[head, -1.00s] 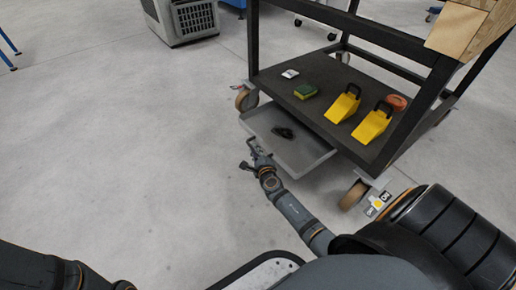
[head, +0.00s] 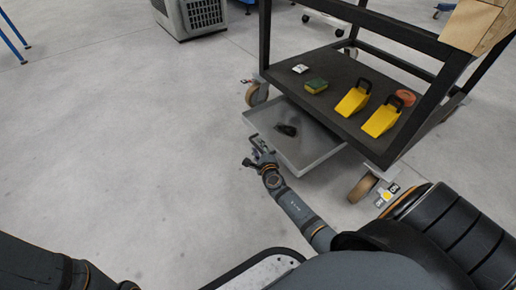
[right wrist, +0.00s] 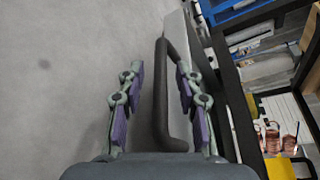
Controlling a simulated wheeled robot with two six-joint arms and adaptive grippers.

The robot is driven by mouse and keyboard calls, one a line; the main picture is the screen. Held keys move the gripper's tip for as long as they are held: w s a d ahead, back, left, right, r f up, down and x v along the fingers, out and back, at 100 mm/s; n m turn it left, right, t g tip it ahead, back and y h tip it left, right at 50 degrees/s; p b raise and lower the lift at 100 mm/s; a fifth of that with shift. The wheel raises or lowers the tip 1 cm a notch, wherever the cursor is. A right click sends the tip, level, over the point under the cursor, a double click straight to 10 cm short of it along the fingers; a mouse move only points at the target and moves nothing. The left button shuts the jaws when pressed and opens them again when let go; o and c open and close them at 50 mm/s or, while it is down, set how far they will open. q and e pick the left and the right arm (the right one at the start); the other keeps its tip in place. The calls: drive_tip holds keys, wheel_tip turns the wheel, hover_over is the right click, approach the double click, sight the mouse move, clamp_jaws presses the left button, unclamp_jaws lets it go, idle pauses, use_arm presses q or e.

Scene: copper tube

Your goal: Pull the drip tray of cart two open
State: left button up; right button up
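The drip tray (head: 312,150) is a shallow grey tray sticking out from under the lower shelf of the dark cart (head: 345,122). A small dark patch (head: 287,130) lies on its floor. My right gripper (head: 258,160) is at the tray's outer front edge. In the right wrist view, the dark bar handle (right wrist: 163,95) stands between the spread fingers of my right gripper (right wrist: 160,90), nearer the right finger, with a gap to the left finger. My left arm shows at the lower left, but its gripper is out of view.
On the shelf are a green sponge (head: 316,86), two yellow wedges (head: 381,120) and a red round item (head: 405,97). A grey crate (head: 192,17) is at the back. The floor to the left is clear.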

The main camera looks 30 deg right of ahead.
drive_tip(key=v, duration=0.7)
drive_tip(key=shift+s, duration=0.3)
drive_tip(key=shift+r, duration=0.1)
